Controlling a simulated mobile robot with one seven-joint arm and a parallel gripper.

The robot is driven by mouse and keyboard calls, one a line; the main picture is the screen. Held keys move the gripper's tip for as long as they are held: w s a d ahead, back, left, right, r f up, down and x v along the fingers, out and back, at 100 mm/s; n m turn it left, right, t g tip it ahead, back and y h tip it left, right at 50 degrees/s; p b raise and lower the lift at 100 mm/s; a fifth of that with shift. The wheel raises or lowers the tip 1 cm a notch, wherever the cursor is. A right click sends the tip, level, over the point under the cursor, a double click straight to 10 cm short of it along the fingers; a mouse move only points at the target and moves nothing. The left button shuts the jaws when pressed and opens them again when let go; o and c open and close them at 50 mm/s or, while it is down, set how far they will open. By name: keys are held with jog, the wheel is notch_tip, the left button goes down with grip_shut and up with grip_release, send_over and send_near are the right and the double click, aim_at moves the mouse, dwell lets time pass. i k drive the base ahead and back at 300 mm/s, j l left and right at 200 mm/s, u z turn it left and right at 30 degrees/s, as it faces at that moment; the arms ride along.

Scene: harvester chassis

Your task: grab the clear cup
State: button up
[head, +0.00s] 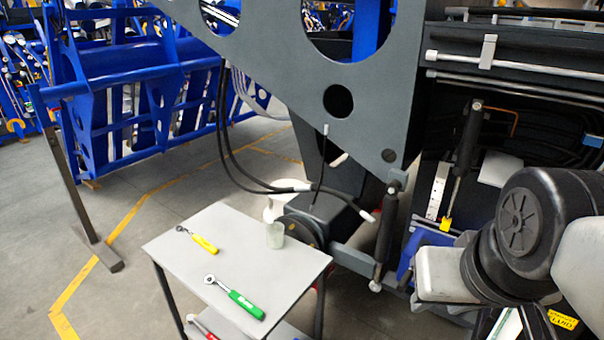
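The clear cup (275,235) is small and pale, with a faint greenish tint. It stands upright near the back right edge of the small grey table (190,246) in the head view. My arm shows at the right of the picture, apart from the cup and to the right of the table. No gripper fingers can be made out, and nothing touches the cup.
A yellow-handled ratchet (203,243) and a green-handled ratchet (245,303) lie on the table. A white object (287,186) rises right behind the cup. The grey harvester chassis (388,90) and hanging black hoses (228,130) are behind the table.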

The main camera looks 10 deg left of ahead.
aim_at(274, 229)
jog(key=u, duration=0.75)
jog(key=k+l+z, duration=0.15)
jog(key=k+z, duration=0.25)
jog(key=k, duration=0.25)
jog(key=j+z, duration=0.1)
jog(key=z, duration=0.35)
jog(key=j+z, duration=0.1)
jog(key=z, duration=0.3)
jog(key=i+j+z, duration=0.1)
jog(key=z, duration=0.35)
jog(key=i+j, duration=0.1)
jog(key=j, duration=4.1)
jog(key=i, duration=0.05)
